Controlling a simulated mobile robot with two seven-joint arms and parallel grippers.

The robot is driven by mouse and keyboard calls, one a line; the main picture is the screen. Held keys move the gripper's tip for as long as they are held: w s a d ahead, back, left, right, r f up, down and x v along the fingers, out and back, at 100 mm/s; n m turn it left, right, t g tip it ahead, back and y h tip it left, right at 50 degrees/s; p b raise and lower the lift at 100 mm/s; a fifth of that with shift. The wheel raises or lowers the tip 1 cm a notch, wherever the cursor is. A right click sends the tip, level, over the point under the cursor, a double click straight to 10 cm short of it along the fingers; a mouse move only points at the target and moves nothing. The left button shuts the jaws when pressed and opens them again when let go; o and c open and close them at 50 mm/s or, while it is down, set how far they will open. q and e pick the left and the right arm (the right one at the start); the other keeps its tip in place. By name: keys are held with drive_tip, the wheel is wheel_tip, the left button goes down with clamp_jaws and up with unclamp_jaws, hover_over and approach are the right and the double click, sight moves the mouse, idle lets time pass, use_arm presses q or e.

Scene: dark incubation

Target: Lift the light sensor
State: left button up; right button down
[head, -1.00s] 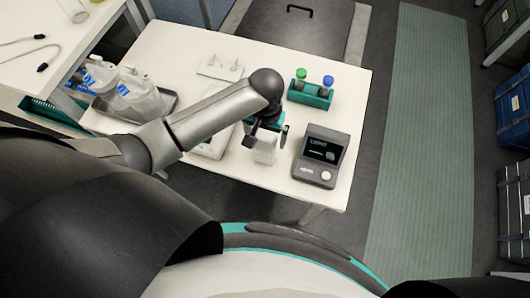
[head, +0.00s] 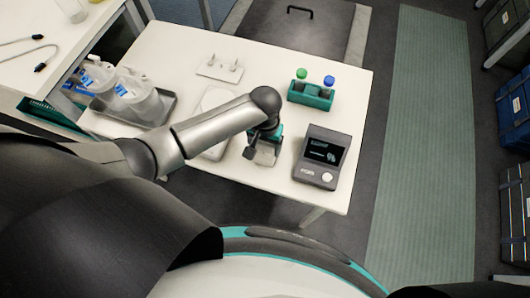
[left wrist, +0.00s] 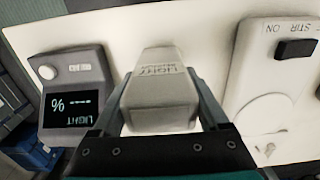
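The light sensor (left wrist: 161,82) is a pale grey box with "LIGHT" lettering. In the left wrist view it sits between the two fingers of my left gripper (left wrist: 160,78), whose tips appear to press on its sides. In the head view the sensor (head: 264,156) is partly hidden under my left gripper (head: 262,147), over the white table near its front edge. I cannot tell whether it is clear of the tabletop. The dark light meter (head: 321,157) stands to its right, and its screen, reading "LIGHT" and "%", shows in the left wrist view (left wrist: 72,101). My right gripper is not in view.
A white stirrer (left wrist: 268,85) marked "STIR ON" is beside the sensor. A teal rack (head: 311,96) with green- and blue-capped bottles stands behind the meter. A tray (head: 163,116) of jugs is at the left. The white table (head: 350,88) is clear at its right edge.

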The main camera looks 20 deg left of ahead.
use_arm(q)
clamp_jaws()
idle(0.3)
idle(0.4)
